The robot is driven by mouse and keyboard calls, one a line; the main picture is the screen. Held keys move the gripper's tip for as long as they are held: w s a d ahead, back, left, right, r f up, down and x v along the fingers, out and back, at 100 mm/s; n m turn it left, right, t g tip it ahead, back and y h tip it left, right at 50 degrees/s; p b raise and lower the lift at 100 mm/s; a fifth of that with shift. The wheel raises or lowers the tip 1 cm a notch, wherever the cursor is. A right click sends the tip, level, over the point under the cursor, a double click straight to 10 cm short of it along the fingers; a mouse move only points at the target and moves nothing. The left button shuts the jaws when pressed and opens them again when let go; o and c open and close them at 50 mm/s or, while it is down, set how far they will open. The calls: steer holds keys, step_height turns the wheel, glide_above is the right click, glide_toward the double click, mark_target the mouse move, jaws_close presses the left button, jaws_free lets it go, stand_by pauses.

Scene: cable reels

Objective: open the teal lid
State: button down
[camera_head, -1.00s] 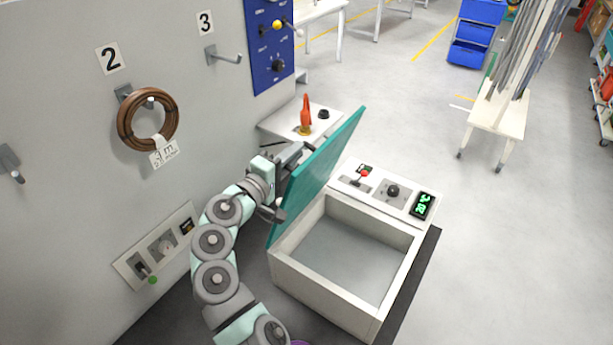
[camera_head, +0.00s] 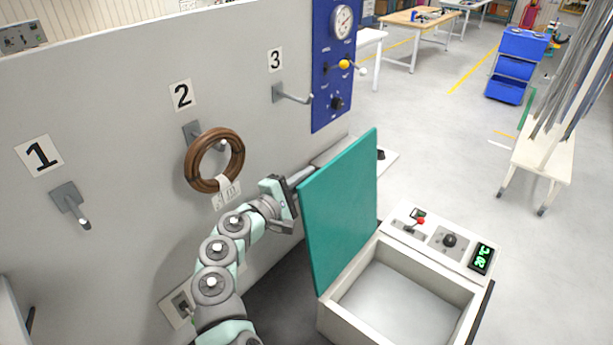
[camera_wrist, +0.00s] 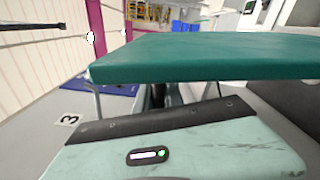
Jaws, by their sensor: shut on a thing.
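The teal lid (camera_head: 340,215) stands upright, wide open, along the left side of the white box (camera_head: 338,318). The box's grey inside shows. My gripper (camera_head: 303,178) is at the lid's upper left, on the wall side, shut on the lid. Its fingertips are largely hidden, so the exact grip point cannot be seen. In the wrist view the lid (camera_wrist: 230,58) spans the picture just beyond the gripper body.
A grey wall stands close on the left with hooks and a brown cable coil (camera_head: 200,180). A control panel (camera_head: 447,240) with a display adjoins the box. A blue panel (camera_head: 325,90) is behind.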

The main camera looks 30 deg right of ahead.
steer(key=c, duration=1.5)
jaws_free()
steer(key=shift+o, duration=0.2)
steer(key=b+v, duration=0.2)
steer(key=v, duration=0.8)
steer(key=shift+s+a, duration=0.15)
steer(key=shift+a, duration=0.2)
steer(key=shift+r, duration=0.1)
